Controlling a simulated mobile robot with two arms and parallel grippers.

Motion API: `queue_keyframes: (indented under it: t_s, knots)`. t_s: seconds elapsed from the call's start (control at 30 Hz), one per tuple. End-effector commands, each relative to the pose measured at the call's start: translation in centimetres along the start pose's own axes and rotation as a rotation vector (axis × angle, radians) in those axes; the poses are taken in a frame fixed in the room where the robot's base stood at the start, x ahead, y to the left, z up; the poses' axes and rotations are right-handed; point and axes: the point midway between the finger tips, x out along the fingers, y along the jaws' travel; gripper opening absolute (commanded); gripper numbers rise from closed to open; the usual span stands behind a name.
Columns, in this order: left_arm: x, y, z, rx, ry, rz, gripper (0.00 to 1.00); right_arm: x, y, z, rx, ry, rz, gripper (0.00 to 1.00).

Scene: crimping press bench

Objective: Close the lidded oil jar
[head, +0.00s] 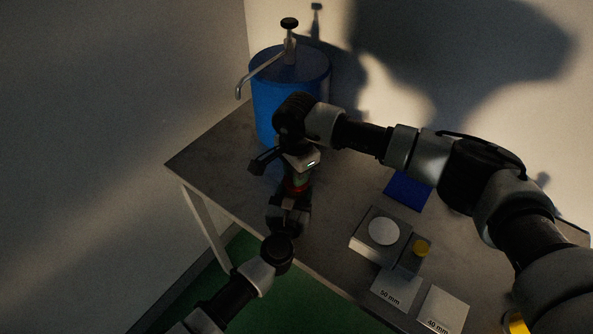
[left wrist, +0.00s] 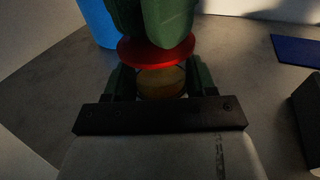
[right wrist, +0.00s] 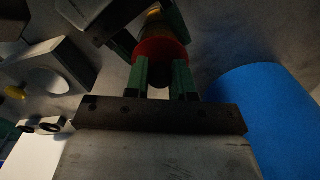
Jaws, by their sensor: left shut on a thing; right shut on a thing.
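The oil jar (left wrist: 160,82) is a small clear jar with amber contents. My left gripper (left wrist: 160,88) is shut around its body, one green finger on each side. The red round lid (left wrist: 155,52) is over the jar mouth; it shows as a small red patch in the head view (head: 297,187). My right gripper (right wrist: 160,78) is shut on the lid from above, its green fingers on either side of a dark knob. The right wrist view shows the red lid (right wrist: 161,50) with the jar beyond it. I cannot tell whether the lid is fully seated.
A blue drum (head: 270,100) with a hand pump (head: 289,45) stands at the table's back left. Plates marked 50 mm (head: 395,292) and 40 mm (head: 442,310) lie in front. A blue mat (head: 408,190) lies behind.

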Motion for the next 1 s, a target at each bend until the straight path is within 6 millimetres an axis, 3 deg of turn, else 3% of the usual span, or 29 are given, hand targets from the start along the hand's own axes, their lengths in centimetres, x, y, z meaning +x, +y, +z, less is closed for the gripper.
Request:
queue_keyframes:
  t_s: [0.57, 0.6, 0.77, 0.8, 1.0]
  knots:
    - [0.0, 0.0, 0.0, 0.0, 0.0, 0.0, 0.14, 1.2, 0.0, 0.0, 0.0, 0.0, 0.001, 0.0]
    - [0.0, 0.0, 0.0, 0.0, 0.0, 0.0, 0.14, 1.2, 0.0, 0.0, 0.0, 0.0, 0.001, 0.25]
    - [0.0, 0.0, 0.0, 0.0, 0.0, 0.0, 0.14, 1.2, 0.0, 0.0, 0.0, 0.0, 0.001, 0.5]
    - [0.0, 0.0, 0.0, 0.0, 0.0, 0.0, 0.14, 1.2, 0.0, 0.0, 0.0, 0.0, 0.001, 0.53]
    - [0.0, 0.0, 0.0, 0.0, 0.0, 0.0, 0.14, 1.2, 0.0, 0.0, 0.0, 0.0, 0.001, 0.53]
